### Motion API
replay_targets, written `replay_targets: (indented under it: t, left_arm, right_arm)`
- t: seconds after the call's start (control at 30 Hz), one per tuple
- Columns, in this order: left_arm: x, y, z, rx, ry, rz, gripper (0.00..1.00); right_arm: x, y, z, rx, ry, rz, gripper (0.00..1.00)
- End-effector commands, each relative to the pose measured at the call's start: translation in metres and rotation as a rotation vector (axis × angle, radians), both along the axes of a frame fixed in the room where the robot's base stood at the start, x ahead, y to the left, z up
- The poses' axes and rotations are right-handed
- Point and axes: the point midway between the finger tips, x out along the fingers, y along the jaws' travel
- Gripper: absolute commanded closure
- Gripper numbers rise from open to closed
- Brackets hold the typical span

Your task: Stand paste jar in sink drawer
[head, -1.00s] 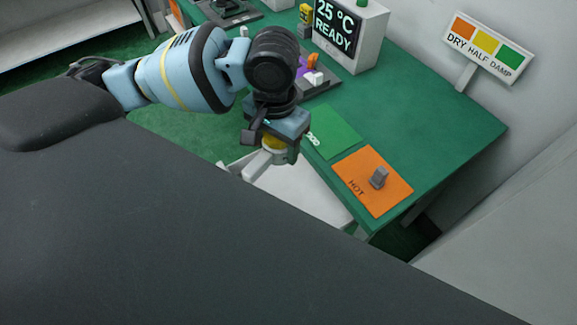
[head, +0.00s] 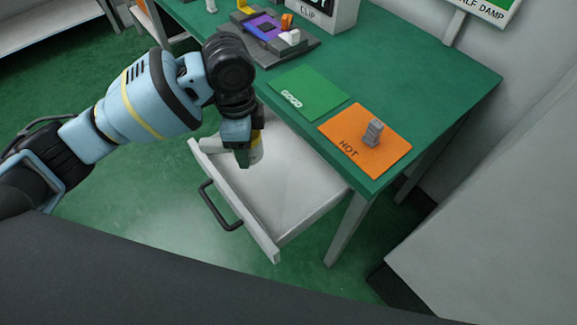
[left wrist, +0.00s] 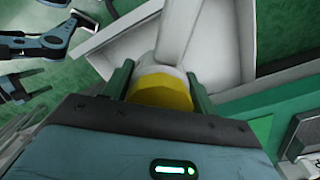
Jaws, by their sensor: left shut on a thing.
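The paste jar (head: 257,150), pale with a yellow part, is in my left gripper (head: 245,157). In the left wrist view, the yellow part of the jar (left wrist: 162,92) sits between the two green fingers, with a narrower white part reaching beyond it. The gripper is shut on it. The open white drawer (head: 295,195) sticks out from under the green table. The gripper and jar are over the drawer's back left part in the head view. I cannot tell how far the jar is above the drawer floor.
The drawer has a black handle (head: 215,205) on its front. On the green table (head: 425,75) lie a green mat (head: 306,94) and an orange HOT mat (head: 365,143) with a grey block (head: 372,133). The drawer floor in view is bare.

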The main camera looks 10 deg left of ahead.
Motion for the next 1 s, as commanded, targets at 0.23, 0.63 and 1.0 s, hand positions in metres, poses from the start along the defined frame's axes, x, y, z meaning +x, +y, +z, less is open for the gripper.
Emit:
replay_targets:
  t: [0.23,0.63,1.0]
  left_arm:
    - [0.027,-0.01,-0.032,-0.005,-0.01,-0.35,0.71]
    - [0.059,-0.023,-0.058,-0.006,-0.024,-0.815,0.71]
    - [0.064,-0.025,-0.06,-0.003,-0.026,-0.9,0.71]
  right_arm:
    - [-0.005,0.0,-0.029,-0.001,0.019,0.004,0.21]
    - [0.0,-0.002,-0.056,-0.009,0.021,0.019,0.21]
    - [0.003,-0.001,-0.056,-0.005,0.014,0.014,0.21]
